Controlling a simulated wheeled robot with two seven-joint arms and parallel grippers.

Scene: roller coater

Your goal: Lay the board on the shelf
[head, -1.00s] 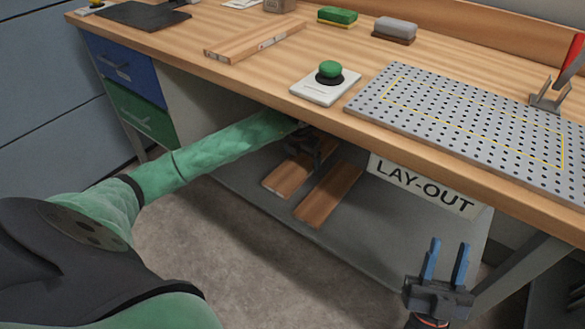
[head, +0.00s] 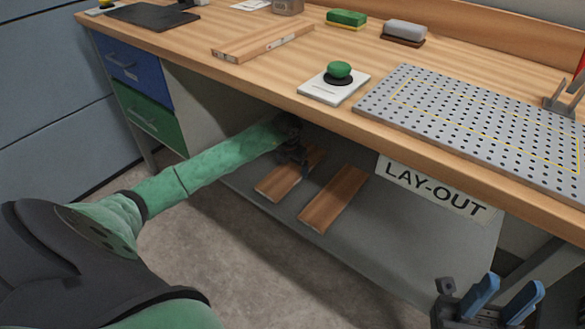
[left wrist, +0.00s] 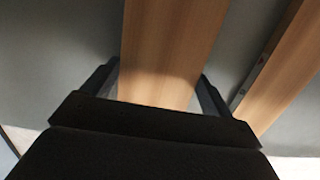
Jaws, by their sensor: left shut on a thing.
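The lower shelf (head: 240,187) is a grey panel under the workbench. My left gripper (head: 298,158) reaches under the bench top and is shut on a brown wooden board (head: 276,182). In the left wrist view this board (left wrist: 170,45) runs between the two fingers. It lies at or just above the shelf; I cannot tell whether it touches. A second, similar board (head: 333,200) lies on the shelf to its right, apart from it, and also shows in the left wrist view (left wrist: 284,75). My right gripper (head: 503,298) has blue fingers, open and empty, at the bottom right.
The bench top (head: 270,75) overhangs the shelf, with a "LAY-OUT" label (head: 432,187) on its front. On top are a perforated plate (head: 480,125), a green button (head: 339,71) and a wooden strip (head: 262,42). Blue and green drawers (head: 148,113) stand at the left.

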